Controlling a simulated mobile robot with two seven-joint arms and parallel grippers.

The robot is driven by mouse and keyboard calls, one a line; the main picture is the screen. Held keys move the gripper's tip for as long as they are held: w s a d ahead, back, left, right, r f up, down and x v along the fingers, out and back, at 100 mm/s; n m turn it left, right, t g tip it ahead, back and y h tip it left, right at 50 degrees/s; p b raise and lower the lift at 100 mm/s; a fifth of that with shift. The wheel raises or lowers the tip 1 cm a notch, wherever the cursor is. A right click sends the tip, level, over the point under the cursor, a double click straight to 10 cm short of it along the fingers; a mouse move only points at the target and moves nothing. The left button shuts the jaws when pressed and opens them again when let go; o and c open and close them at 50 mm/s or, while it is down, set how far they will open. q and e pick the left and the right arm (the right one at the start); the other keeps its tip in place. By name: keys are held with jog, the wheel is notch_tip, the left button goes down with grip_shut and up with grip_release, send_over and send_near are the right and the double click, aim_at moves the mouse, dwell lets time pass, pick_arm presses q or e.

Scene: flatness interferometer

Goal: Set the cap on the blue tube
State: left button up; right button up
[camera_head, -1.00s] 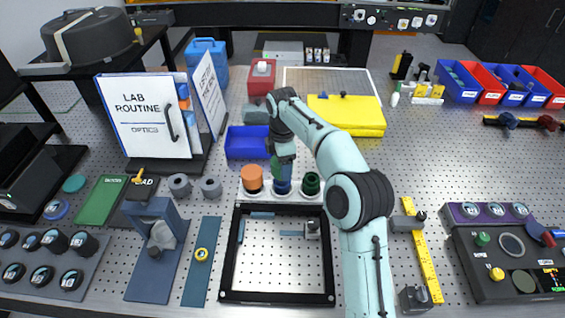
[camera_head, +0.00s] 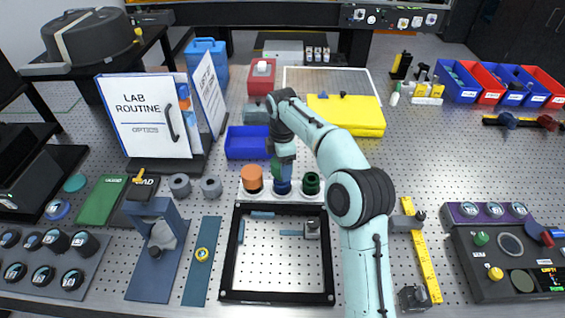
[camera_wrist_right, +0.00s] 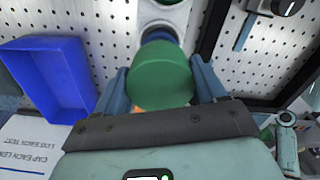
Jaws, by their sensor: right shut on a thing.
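The blue tube (camera_head: 283,187) stands in a white holder between an orange piece (camera_head: 252,178) and a dark green tube (camera_head: 311,184). My right gripper (camera_head: 284,168) is just above the blue tube. In the right wrist view, my right gripper (camera_wrist_right: 160,85) has its two fingers on either side of a round green cap (camera_wrist_right: 161,74) and is shut on it. A bit of blue tube (camera_wrist_right: 160,36) shows past the cap's edge. The cap hides most of the tube's top, so I cannot tell whether they touch. My left gripper is not in view.
A blue bin (camera_head: 246,143) stands behind the holder, left of my right gripper. A black frame (camera_head: 227,252) lies in front of the holder. A white binder (camera_head: 143,120) stands to the left, and a yellow block (camera_head: 350,118) lies behind my right arm.

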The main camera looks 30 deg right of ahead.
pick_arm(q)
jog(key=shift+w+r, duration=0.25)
pick_arm(e)
jog(key=shift+w, duration=0.1)
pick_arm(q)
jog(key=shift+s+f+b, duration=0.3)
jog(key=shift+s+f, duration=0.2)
pick_arm(e)
jog(key=shift+f, duration=1.95)
jog(key=o, duration=1.1)
jog(key=shift+r, duration=0.1)
notch_tip(320, 180, up, 12)
jog(key=shift+p, duration=1.2)
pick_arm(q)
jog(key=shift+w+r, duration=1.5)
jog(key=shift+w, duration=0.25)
pick_arm(e)
jog(key=shift+r, duration=0.65)
jog(key=shift+f, duration=0.1)
